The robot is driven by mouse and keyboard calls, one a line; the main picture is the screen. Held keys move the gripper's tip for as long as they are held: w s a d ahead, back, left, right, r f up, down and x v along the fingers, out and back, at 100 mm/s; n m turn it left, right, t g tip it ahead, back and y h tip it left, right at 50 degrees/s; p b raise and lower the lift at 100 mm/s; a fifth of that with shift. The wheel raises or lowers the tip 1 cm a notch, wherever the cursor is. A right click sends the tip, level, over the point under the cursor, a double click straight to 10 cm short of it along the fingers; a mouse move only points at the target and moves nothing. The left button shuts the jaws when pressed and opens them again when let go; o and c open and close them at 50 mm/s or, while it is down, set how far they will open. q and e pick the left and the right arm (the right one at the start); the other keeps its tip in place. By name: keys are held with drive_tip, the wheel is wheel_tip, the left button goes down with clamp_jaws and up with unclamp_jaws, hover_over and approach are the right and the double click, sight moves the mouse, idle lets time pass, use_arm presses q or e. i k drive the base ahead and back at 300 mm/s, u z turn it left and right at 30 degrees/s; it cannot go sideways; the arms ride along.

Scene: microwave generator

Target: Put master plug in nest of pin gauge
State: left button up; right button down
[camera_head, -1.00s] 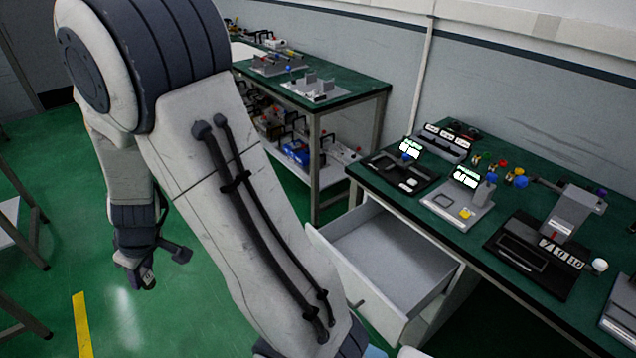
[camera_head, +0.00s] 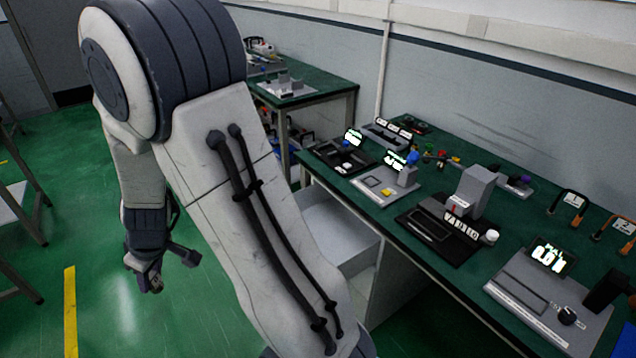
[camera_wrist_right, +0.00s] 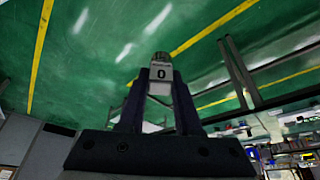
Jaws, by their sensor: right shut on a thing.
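My right gripper (camera_head: 150,277) hangs low over the green floor at the left of the head view. In the right wrist view, the right gripper (camera_wrist_right: 161,82) is shut on the master plug (camera_wrist_right: 162,73), a small grey piece with a white label reading 0. It is held up in the air, away from the bench. My left gripper is not in view. Several gauges stand on the bench: a black-based one with a grey column (camera_head: 475,192), a grey one with a display (camera_head: 400,165), and a larger grey one (camera_head: 535,295). I cannot tell which is the pin gauge.
The green-topped bench (camera_head: 450,295) runs along the wall at the right. An open drawer (camera_head: 340,232) juts out below its far end. A second bench (camera_head: 325,97) stands behind. My arm hides part of the scene.

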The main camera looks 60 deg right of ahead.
sight(371, 182)
drive_tip(key=z, duration=1.45)
drive_tip(key=i, duration=0.95)
drive_tip(key=u, duration=0.05)
